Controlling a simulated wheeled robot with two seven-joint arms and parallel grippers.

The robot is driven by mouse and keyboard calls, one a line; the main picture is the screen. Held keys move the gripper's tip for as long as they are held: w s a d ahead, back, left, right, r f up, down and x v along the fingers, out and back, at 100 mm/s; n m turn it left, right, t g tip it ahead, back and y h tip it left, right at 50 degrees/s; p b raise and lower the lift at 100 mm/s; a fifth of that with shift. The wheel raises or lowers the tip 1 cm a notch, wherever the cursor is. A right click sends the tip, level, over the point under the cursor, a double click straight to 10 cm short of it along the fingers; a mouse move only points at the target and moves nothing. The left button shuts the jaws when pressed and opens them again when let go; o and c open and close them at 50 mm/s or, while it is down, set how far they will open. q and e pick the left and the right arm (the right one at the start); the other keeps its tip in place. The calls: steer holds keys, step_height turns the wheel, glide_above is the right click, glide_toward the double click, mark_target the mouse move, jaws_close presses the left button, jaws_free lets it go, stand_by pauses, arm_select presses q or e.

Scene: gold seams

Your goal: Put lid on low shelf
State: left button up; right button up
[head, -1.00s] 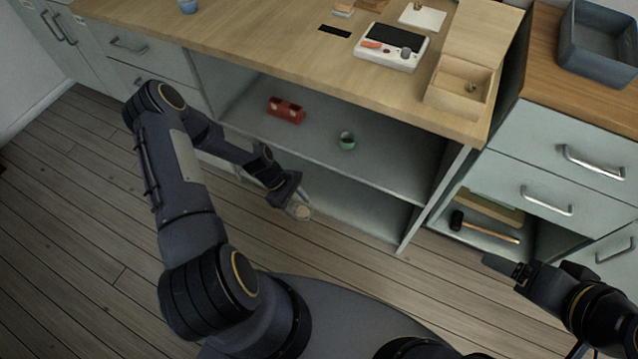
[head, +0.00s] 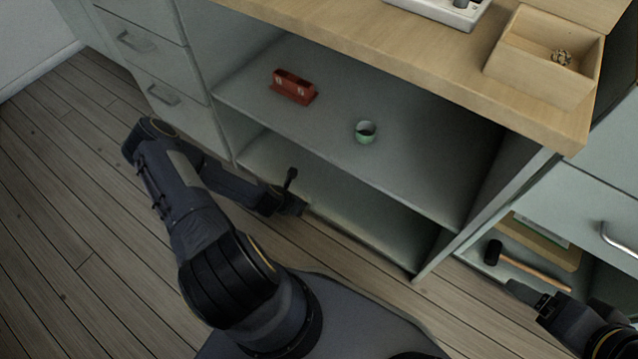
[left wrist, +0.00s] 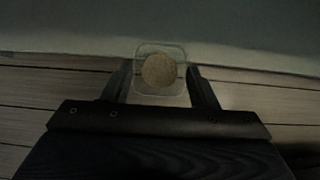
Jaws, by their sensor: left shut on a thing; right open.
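The lid (left wrist: 160,70) is a clear rounded square with a tan round disc in its middle. It sits between the fingers of my left gripper (left wrist: 160,88), which is shut on it. In the head view my left gripper (head: 296,207) is low at the front edge of the low shelf (head: 345,205); the lid cannot be made out there. The low shelf looks bare where it shows. In the left wrist view a pale shelf surface lies just beyond the lid, with floor boards below. My right gripper (head: 528,296) is open and empty at the right.
On the shelf above stand a red block-like holder (head: 293,88) and a green cup (head: 365,132). The wooden counter (head: 400,50) overhangs them and carries an open wooden box (head: 545,65). A mallet (head: 525,264) lies in the right-hand cabinet compartment.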

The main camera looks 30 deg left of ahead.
arm_select(q)
steer(key=b, duration=0.3)
glide_above(321, 182)
steer(key=s, duration=0.3)
steer(key=shift+w+a, duration=0.1)
steer(key=shift+w, duration=0.05)
steer(key=f, duration=0.1)
steer(key=f+b, duration=0.2)
steer(key=shift+w+f, duration=0.25)
steer(key=shift+f, duration=0.15)
steer(key=shift+r, duration=0.15)
steer(key=o, duration=0.9)
steer(key=shift+o, duration=0.2)
steer(key=p+v, duration=0.5)
steer(key=v, duration=0.7)
